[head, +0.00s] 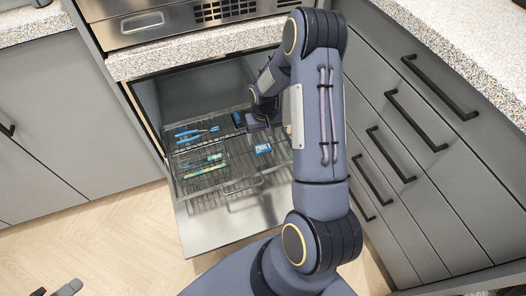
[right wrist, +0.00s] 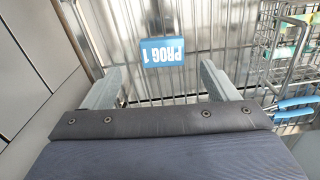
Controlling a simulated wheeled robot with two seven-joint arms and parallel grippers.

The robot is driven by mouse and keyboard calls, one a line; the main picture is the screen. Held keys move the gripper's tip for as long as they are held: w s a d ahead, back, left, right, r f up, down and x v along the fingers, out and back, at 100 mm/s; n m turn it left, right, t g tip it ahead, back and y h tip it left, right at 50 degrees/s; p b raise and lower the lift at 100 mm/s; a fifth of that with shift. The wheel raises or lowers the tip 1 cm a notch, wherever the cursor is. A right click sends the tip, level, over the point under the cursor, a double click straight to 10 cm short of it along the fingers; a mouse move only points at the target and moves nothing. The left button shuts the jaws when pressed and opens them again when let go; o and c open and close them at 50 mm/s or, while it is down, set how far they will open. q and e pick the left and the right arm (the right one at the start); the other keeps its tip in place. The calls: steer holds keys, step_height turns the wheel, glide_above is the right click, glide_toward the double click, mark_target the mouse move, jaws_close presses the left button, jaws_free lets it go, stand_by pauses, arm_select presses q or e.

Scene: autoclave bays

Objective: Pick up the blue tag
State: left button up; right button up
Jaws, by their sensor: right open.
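The blue tag (head: 263,148) lies on the wire rack of the pulled-out bay, towards its right side. In the right wrist view the blue tag (right wrist: 163,51) reads "PROG 1" and lies on the wires, ahead of and between my fingers. My right gripper (right wrist: 162,78) is open and empty, its two grey fingers spread wider than the tag. In the head view my right gripper (head: 262,116) is over the rack, partly hidden by my own arm. Only small tips of what seems to be my left gripper (head: 55,290) show at the bottom left.
The wire rack (head: 240,184) also holds a blue-handled tool (head: 197,132) and green items (head: 203,161) on its left. A blue piece (head: 237,118) is near the back. Drawers with black handles (head: 411,118) stand close on the right. The wooden floor (head: 95,235) at left is clear.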

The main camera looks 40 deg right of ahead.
mark_target(263, 147)
step_height(263, 147, down, 6)
steer(key=shift+w+a+r+b, duration=0.1)
steer(key=shift+a+r+b, duration=0.05)
steer(key=shift+b, duration=0.85)
steer(key=c, duration=1.1)
steer(key=shift+o, duration=0.2)
steer(key=shift+r, duration=0.2)
